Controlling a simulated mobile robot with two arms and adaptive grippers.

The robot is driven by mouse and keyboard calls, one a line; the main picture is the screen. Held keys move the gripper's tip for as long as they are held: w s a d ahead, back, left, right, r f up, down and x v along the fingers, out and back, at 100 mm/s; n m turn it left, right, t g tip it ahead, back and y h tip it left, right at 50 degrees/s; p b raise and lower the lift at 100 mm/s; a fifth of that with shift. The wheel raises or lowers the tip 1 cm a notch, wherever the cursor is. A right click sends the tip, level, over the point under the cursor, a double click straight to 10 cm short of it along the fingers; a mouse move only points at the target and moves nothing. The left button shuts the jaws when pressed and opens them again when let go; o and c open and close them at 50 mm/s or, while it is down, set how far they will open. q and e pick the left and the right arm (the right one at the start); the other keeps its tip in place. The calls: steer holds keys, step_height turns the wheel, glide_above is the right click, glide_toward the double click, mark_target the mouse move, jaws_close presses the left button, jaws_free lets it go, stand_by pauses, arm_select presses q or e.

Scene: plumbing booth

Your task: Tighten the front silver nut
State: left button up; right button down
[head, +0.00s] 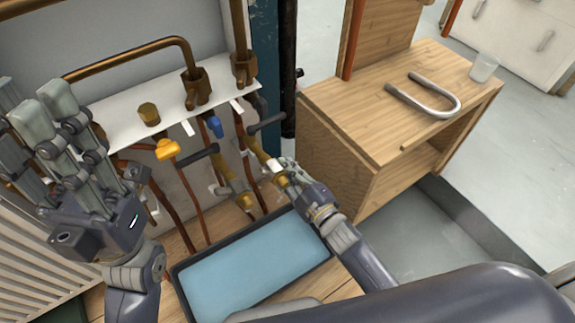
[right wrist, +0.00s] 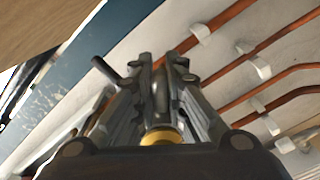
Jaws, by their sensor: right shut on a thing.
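My right gripper (head: 284,173) reaches in from the lower right and is shut at the lower end of the front brass valve pipe (head: 257,149). The front silver nut is mostly hidden between its fingers. In the right wrist view, the fingers (right wrist: 160,85) close around a grey fitting, with a brass ring (right wrist: 160,138) near the palm. How tight the nut is cannot be told. My left gripper (head: 45,125) is raised at the left with its fingers spread, empty and apart from the pipes.
A blue-lined tray (head: 250,272) lies below the pipes. A wooden cabinet (head: 340,158) at the right carries a bent metal pipe (head: 435,107) and a clear cup (head: 484,67). Yellow (head: 168,149) and blue (head: 215,126) valve handles stand left of my right gripper.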

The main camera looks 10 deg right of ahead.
steer(key=shift+f, duration=0.1)
stand_by(0.3)
steer(key=c, duration=1.6)
jaws_free()
steer(key=shift+c, duration=0.2)
steer(key=shift+a, duration=0.1)
